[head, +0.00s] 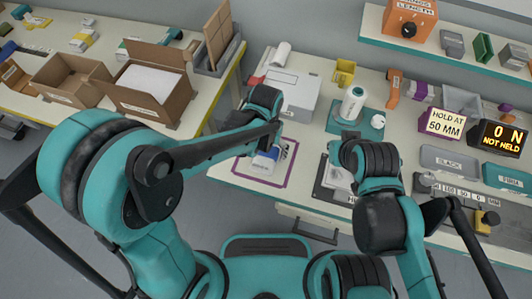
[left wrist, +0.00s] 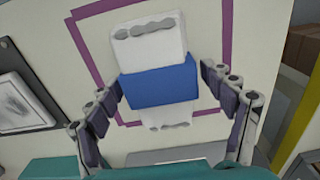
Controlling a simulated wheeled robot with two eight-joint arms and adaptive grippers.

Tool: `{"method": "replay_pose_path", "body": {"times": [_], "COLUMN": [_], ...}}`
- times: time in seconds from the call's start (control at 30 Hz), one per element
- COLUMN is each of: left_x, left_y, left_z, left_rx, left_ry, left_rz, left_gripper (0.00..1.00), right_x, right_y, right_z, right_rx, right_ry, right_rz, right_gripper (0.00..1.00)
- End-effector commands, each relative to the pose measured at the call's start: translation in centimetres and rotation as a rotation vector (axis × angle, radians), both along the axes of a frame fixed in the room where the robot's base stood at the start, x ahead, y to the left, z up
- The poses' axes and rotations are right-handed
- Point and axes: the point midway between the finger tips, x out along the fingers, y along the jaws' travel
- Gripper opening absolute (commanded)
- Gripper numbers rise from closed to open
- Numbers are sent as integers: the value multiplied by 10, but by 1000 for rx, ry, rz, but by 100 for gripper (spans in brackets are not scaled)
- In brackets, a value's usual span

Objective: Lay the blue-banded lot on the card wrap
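The blue-banded lot (left wrist: 160,85) is a white bundle with a broad blue band, lying slightly turned inside a purple outline on the bench. In the head view the lot (head: 264,164) is partly under my left arm. My left gripper (left wrist: 161,82) has one finger on each side of the band, tips close to its edges; the fingers look spread, and I cannot make out firm contact.
A grey-white box (head: 290,92) and a thread cone (head: 352,104) stand behind the lot. A grey tray (head: 448,161) and signs reading "HOLD AT 50 MM" (head: 444,124) and "NOT HELD" (head: 500,138) are at right. Open cartons (head: 148,88) stand on the left table, across a gap.

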Motion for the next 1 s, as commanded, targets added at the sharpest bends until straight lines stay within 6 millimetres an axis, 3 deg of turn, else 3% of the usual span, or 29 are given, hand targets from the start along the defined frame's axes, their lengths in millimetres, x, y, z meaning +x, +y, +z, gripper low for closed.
{"method": "replay_pose_path", "body": {"times": [0.03, 0.13, 0.23, 0.27, 0.57, 0.8, 1.0], "left_x": [0, 0, 0, 0, 0, 0, -23], "left_y": [0, 0, 0, 0, 0, 0, -38], "left_z": [0, 0, 0, 0, 6, 43, 70], "left_rx": [0, 0, 0, 0, 0, 0, 0], "left_ry": [0, 0, 0, 0, 0, 0, 0], "left_rz": [0, 0, 0, 0, 0, 0, -8], "left_gripper": [60, 33, 32, 27, 27, 27, 27], "right_x": [0, 0, 0, 0, 0, 0, 0], "right_y": [0, 0, 0, 0, 0, 0, 0], "right_z": [0, 0, 0, 0, 3, 22, 35], "right_rx": [0, 0, 0, 0, 0, 0, 0], "right_ry": [0, 0, 0, 0, 0, 0, 0], "right_rz": [0, 0, 0, 0, 0, 0, 0], "right_gripper": [0, 0, 0, 0, 0, 0, 0]}}
